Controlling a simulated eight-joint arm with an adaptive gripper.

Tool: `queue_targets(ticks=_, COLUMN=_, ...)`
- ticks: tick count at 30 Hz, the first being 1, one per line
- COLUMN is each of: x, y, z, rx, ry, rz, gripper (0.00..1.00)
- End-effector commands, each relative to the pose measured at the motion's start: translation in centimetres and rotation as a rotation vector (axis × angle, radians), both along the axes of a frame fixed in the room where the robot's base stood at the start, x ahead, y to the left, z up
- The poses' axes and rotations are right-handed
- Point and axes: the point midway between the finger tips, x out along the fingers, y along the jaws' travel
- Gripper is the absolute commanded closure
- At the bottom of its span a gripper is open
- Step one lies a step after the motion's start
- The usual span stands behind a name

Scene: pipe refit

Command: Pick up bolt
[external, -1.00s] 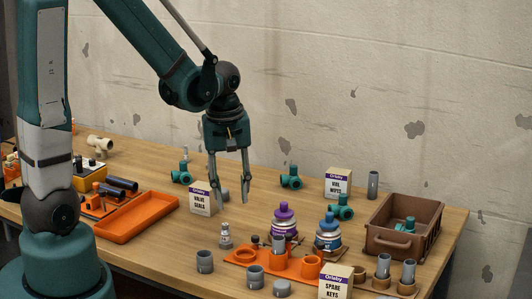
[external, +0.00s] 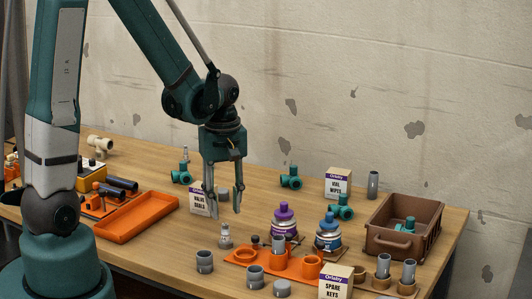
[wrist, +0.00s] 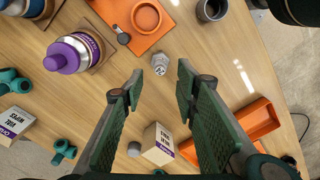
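A small silver metal piece (external: 225,236), perhaps the bolt, stands upright on the wooden table, left of the orange fixture plate. In the wrist view the metal piece (wrist: 160,64) shows from above, just beyond and between my fingertips. My gripper (external: 220,213) is open and empty, pointing down above and slightly behind it, not touching it. Both fingers of my gripper (wrist: 160,82) are spread apart in the wrist view. A small dark knobbed part (wrist: 121,36) lies at the orange plate's edge; I cannot tell whether it is a bolt.
The orange plate (external: 238,256), purple-capped bottle (external: 284,222) and blue-labelled bottle (external: 328,235) stand to the right. A grey cup (external: 205,262) is in front. The valve seals box (external: 200,199) stands close to my fingers. An orange tray (external: 135,220) lies left; a brown crate (external: 410,215) stands right.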

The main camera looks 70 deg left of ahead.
Motion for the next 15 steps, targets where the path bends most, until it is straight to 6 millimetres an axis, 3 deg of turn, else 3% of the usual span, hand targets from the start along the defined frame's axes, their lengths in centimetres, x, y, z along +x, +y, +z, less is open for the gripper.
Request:
queue_targets(ticks=6, x=0.0, y=0.0, z=-1.6, rx=0.000, ry=0.000, rz=0.000, gripper=0.70)
queue_targets(ticks=15, x=0.0, y=0.0, z=-1.9, rx=0.000, ry=0.000, rz=0.000, gripper=0.70)
